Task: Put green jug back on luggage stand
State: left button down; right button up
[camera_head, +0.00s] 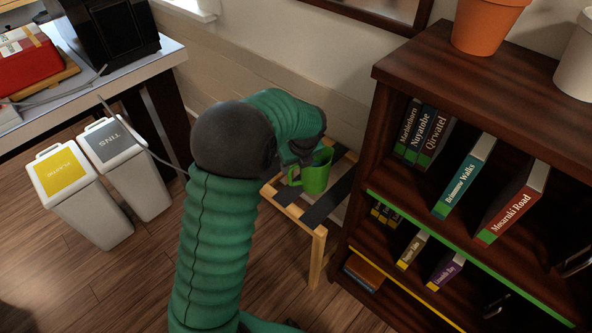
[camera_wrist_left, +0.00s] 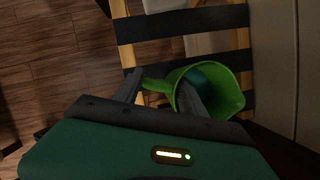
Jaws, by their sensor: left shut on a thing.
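The green jug (camera_head: 317,174) is upright or nearly so at the luggage stand (camera_head: 318,252), a light wooden frame with dark straps. My left gripper (camera_head: 296,152) is shut on the jug at its handle side; the arm partly hides this grip. In the left wrist view the jug (camera_wrist_left: 232,92) shows its open mouth, with one finger of the gripper (camera_wrist_left: 160,92) overlapping the mouth and the other beyond the handle. The stand's straps and wooden bars (camera_wrist_left: 124,32) lie behind it. I cannot tell whether the jug's base touches the straps. My right gripper is not in view.
A dark bookshelf (camera_head: 385,115) with books and pots stands close on the right of the stand. A wall is behind. Two bins, one with a yellow lid (camera_head: 62,172) and one with a grey lid (camera_head: 110,140), stand left beside a table (camera_head: 170,55).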

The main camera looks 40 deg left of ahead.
pick_arm(q)
jog(key=c, duration=0.7)
grip_release()
jog(key=shift+o, duration=0.2)
jog(key=p+v, duration=0.6)
jog(key=v, duration=0.6)
jog(key=s+d+f+n+h, duration=0.1)
jog(key=s+d+f+n, duration=0.3)
jog(key=s+d+n, duration=0.3)
jog(key=s+d+f+n+h, duration=0.2)
jog(key=s+d+n, duration=0.6)
jog(key=n, duration=0.8)
jog(key=shift+s+d+f+h+b, duration=0.15)
jog(key=shift+d+f+h+b, duration=0.15)
jog(key=shift+f, duration=0.7)
